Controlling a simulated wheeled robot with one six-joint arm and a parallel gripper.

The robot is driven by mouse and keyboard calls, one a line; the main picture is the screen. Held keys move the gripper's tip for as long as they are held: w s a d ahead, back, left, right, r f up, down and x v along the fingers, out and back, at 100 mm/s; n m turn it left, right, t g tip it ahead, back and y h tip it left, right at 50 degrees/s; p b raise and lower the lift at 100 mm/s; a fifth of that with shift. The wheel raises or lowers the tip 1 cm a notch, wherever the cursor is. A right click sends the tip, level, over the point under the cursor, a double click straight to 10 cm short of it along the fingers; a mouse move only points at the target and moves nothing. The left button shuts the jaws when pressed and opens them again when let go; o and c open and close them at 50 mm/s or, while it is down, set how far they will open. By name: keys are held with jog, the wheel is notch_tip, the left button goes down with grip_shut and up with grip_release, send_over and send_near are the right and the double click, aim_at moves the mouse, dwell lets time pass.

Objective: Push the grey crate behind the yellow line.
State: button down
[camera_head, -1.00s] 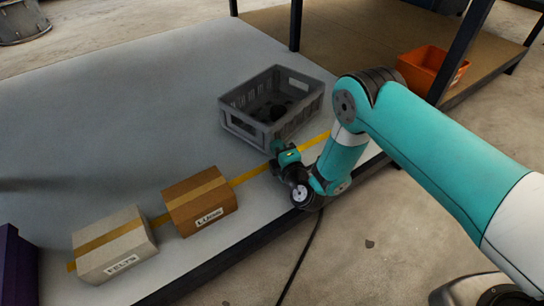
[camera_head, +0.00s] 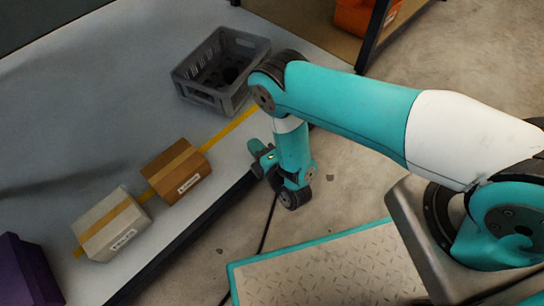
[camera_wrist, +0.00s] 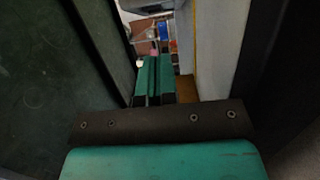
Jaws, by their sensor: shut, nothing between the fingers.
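The grey crate (camera_head: 212,92) is an open, slotted box, upright on the grey bench top. It stands on the far side of the yellow line (camera_head: 226,130), with its near corner close to the line. My arm hides the line's right end. My gripper (camera_head: 257,148) is shut and empty near the bench's front edge, on the near side of the line and apart from the crate. The teal fingers also show in the wrist view (camera_wrist: 154,80), close together. A grey shape at the top of that view is too cut off to name.
A brown box (camera_head: 176,171) and a pale box (camera_head: 111,225), both taped, sit on the line to the left. A purple bin (camera_head: 24,270) stands at the lower left. An orange bin (camera_head: 362,17) is at the top right. The bench behind the crate is clear.

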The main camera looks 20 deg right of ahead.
jog(key=s+r+p, duration=0.1)
jog(key=p, duration=0.3)
jog(key=shift+d, duration=0.15)
jog(key=p+v, duration=0.1)
jog(key=p, duration=0.4)
jog(key=shift+s+d, duration=0.15)
jog(key=shift+s, duration=0.1)
jog(key=shift+f+p+v, duration=0.25)
jog(key=shift+p+v, duration=0.95)
jog(key=shift+v, duration=0.2)
jog(key=shift+f+p+v, duration=0.2)
jog(key=shift+p+v, duration=1)
jog(key=shift+v, duration=0.15)
